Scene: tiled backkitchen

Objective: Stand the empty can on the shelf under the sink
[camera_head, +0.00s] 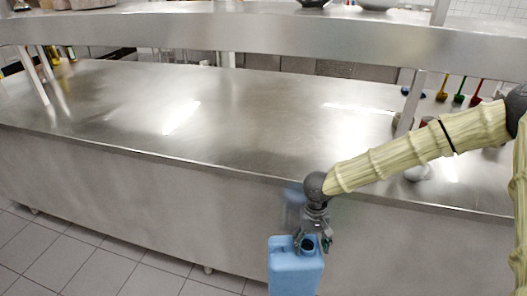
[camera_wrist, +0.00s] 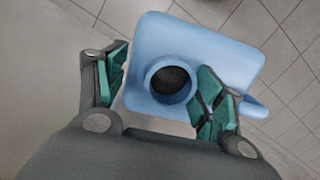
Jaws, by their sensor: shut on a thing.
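The can is a light blue jerrycan (camera_head: 294,272) with an open, dark round mouth. It hangs upright in front of the steel counter's front panel, and its bottom is cut off in the head view. My gripper (camera_head: 313,244) is above it, shut on its top around the neck. In the wrist view the can (camera_wrist: 215,50) shows from above, with my gripper's green finger pads (camera_wrist: 165,93) on either side of the mouth. The sink and the shelf under it are not in view.
A long steel counter (camera_head: 200,115) fills the middle, its top mostly bare. A raised steel shelf (camera_head: 260,38) runs above it. Coloured brushes (camera_head: 459,92) and a white bowl (camera_head: 417,172) are at the right. Tiled floor (camera_head: 60,255) is open at the lower left.

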